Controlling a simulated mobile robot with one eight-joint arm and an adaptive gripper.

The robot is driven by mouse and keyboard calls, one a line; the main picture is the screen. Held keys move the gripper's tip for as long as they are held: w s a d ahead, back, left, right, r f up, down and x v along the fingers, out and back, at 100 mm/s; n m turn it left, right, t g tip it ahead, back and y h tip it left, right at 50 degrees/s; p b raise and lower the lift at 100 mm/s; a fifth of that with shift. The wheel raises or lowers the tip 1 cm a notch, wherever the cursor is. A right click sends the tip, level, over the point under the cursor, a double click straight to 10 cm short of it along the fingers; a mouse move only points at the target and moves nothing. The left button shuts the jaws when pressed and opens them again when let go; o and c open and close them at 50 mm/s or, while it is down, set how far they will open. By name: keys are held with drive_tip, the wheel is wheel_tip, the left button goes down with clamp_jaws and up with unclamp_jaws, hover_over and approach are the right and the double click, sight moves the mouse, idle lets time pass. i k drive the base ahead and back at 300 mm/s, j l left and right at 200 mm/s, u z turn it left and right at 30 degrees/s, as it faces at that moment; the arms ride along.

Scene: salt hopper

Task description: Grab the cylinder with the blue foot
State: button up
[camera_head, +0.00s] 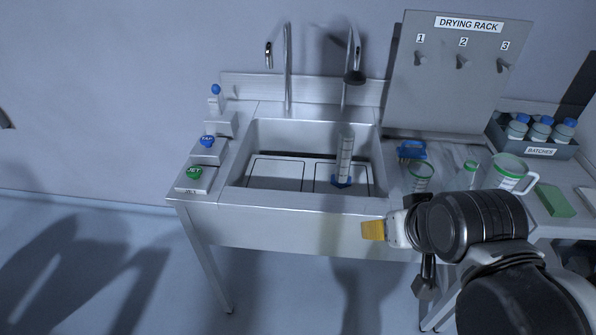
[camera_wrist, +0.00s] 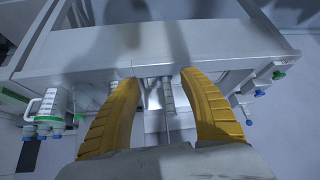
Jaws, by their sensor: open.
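The clear graduated cylinder (camera_head: 345,158) stands upright in the right part of the sink, on its blue foot (camera_head: 341,182). My gripper (camera_head: 373,230) is in front of the sink's front panel, lower in the picture than the cylinder and to its right, apart from it. In the wrist view my gripper (camera_wrist: 160,78) has its two yellow fingers spread, with nothing held between them. Pale, narrow shapes show beyond the gap there; I cannot tell whether one is the cylinder.
The sink (camera_head: 270,198) has a front rim between my gripper and the cylinder. Two taps (camera_head: 288,70) (camera_head: 354,75) rise behind. Right of the sink stand a blue item (camera_head: 411,150), a green-rimmed beaker (camera_head: 419,177) and a jug (camera_head: 508,172). Buttons (camera_head: 194,173) line the left side.

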sight(341, 179)
drive_tip(key=i+j+z, duration=0.15)
drive_tip(key=j+z, duration=0.25)
drive_tip(key=i+j+z, duration=0.15)
drive_tip(key=z, duration=0.3)
